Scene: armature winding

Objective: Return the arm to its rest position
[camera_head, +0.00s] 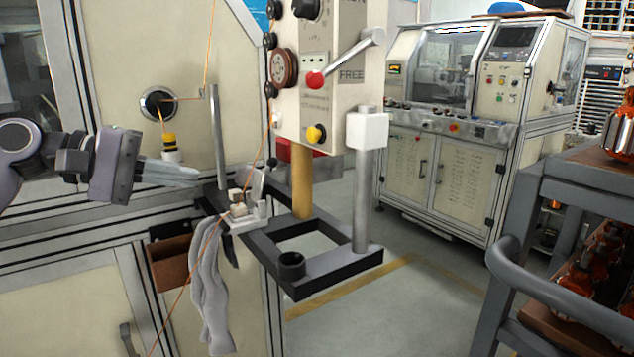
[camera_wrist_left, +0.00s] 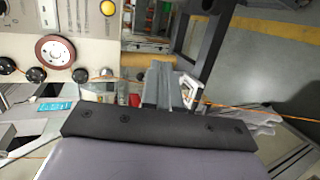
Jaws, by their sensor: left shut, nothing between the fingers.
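My left gripper (camera_head: 185,172) comes in from the left in the head view. Its fingers are shut with nothing between them and point right, toward a small white fixture (camera_head: 243,212) on the machine's dark frame. A gap shows between the fingertips and that fixture. The shut fingers also show in the left wrist view (camera_wrist_left: 160,85), with the white fixture beyond them. The upper arm is cut off by the left edge of the head view. My right gripper is not in either view.
A control box (camera_head: 318,95) with a lever, knobs and a red spool stands right of the gripper. An orange wire (camera_head: 205,60) runs down past the fixture. Grey cloth (camera_head: 208,290) hangs below. A dark square frame (camera_head: 320,275) juts out. A rack (camera_head: 530,210) stands at right.

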